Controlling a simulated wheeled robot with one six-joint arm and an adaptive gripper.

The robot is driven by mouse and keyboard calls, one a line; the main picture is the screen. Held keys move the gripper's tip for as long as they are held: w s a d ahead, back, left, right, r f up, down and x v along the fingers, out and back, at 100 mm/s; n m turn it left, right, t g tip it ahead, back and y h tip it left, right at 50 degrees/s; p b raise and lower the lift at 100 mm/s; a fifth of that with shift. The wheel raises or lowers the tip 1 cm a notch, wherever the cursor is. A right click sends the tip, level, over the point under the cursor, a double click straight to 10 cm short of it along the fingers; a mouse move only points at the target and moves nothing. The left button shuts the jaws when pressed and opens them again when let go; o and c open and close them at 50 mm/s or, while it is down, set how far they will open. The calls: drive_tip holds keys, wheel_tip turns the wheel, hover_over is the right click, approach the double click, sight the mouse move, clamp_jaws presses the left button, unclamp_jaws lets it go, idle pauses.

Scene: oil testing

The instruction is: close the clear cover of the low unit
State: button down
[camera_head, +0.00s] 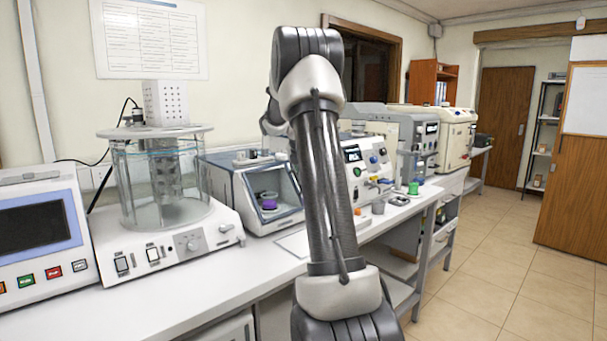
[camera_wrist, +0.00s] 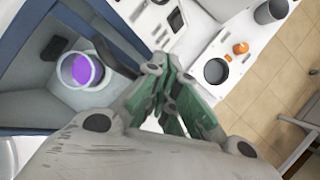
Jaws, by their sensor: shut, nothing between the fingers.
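The low unit (camera_head: 228,200) is a white and blue-grey box on the bench, left of my arm in the head view. Its clear cover (camera_head: 283,184) has a blue frame and slants at the front; I cannot tell how far it stands open. A cup with purple contents (camera_head: 269,203) shows inside. In the wrist view the unit's dark blue frame (camera_wrist: 32,130) and the purple cup (camera_wrist: 82,70) lie left of my gripper (camera_wrist: 160,72). My gripper is shut and empty, beside the unit's dark bar. My arm hides it in the head view.
A glass bath on a white base (camera_head: 165,247) stands left of the unit, with a screen device (camera_head: 45,240) further left. Other instruments (camera_head: 370,165) line the bench to the right.

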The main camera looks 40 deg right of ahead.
drive_tip(key=shift+w+d+f, duration=0.35)
drive_tip(key=shift+w+f, duration=0.05)
drive_tip(key=shift+w, duration=0.15)
drive_tip(key=shift+w+d+f, duration=0.3)
drive_tip(key=shift+w+f, duration=0.1)
drive_tip(key=shift+w, duration=0.1)
